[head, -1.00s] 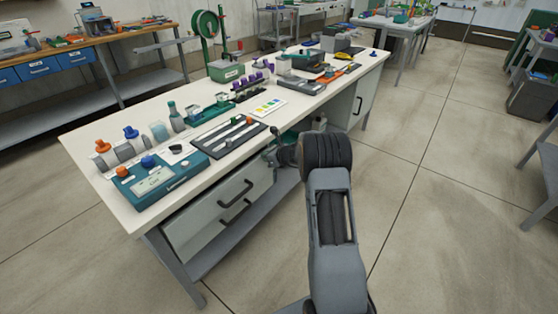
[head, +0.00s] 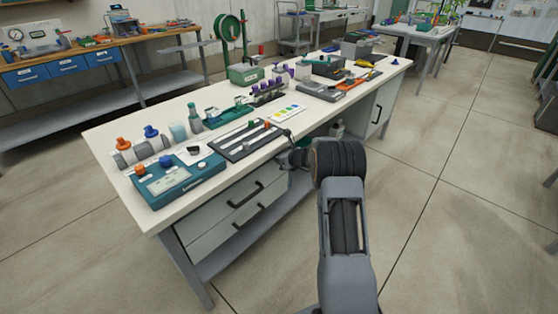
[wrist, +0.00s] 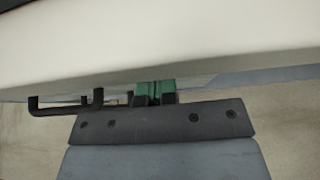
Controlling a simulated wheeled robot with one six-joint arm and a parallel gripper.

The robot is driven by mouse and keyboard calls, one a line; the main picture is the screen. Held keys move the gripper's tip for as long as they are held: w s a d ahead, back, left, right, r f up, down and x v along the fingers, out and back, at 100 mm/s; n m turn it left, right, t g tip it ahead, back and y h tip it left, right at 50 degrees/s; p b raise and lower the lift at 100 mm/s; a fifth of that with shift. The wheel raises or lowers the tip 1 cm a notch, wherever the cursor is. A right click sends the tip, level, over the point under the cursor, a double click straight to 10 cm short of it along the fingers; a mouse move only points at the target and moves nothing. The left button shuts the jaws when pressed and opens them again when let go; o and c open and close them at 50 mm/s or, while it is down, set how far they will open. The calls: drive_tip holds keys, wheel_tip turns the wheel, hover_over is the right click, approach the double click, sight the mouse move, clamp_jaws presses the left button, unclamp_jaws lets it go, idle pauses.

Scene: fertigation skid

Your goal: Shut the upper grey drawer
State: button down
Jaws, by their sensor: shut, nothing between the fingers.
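Two grey drawers sit one above the other under the near left part of the bench. The upper grey drawer (head: 215,211) has a black bar handle (head: 246,194), and the lower drawer (head: 213,238) has a similar one. The upper front looks about flush with the lower one, but a small gap cannot be ruled out. My gripper (wrist: 155,94) is shut and empty, its green fingers under the bench edge in the wrist view. A black handle (wrist: 65,105) shows to its left, apart from the fingers.
The white bench top (head: 135,127) overhangs the drawers and fills the upper wrist view. It carries a teal box (head: 175,181), a dark tray (head: 243,141) and several bottles. A cupboard (head: 378,110) is at the bench's far right end. The floor to the right is clear.

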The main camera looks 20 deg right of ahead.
drive_tip(key=s+d+f+v, duration=0.1)
drive_tip(key=f+v, duration=0.1)
drive_tip(key=v, duration=1.1)
drive_tip(key=s+a+f+n+g, duration=0.3)
drive_tip(key=s+n, duration=0.2)
drive_tip(key=n, duration=0.2)
drive_tip(key=s+a+r+n+g+h+p, duration=0.1)
drive_tip(key=s+a+r+n+p, duration=0.4)
drive_tip(key=s+r+n, duration=0.3)
drive_tip(key=s+a+r+n+g+h+p, duration=0.1)
drive_tip(key=s+a+r+n+p, duration=0.4)
drive_tip(key=r, duration=0.7)
drive_tip(key=s+a+r+n+g+h+p, duration=0.2)
drive_tip(key=s+a+r+n+h+p, duration=0.1)
drive_tip(key=s+r+n+p, duration=0.4)
drive_tip(key=s+a+r+n, duration=0.1)
drive_tip(key=s+r+n, duration=0.2)
drive_tip(key=s, duration=0.1)
drive_tip(key=shift+a+n+p, duration=0.3)
drive_tip(key=shift+a+p, duration=0.05)
drive_tip(key=shift+a, duration=0.05)
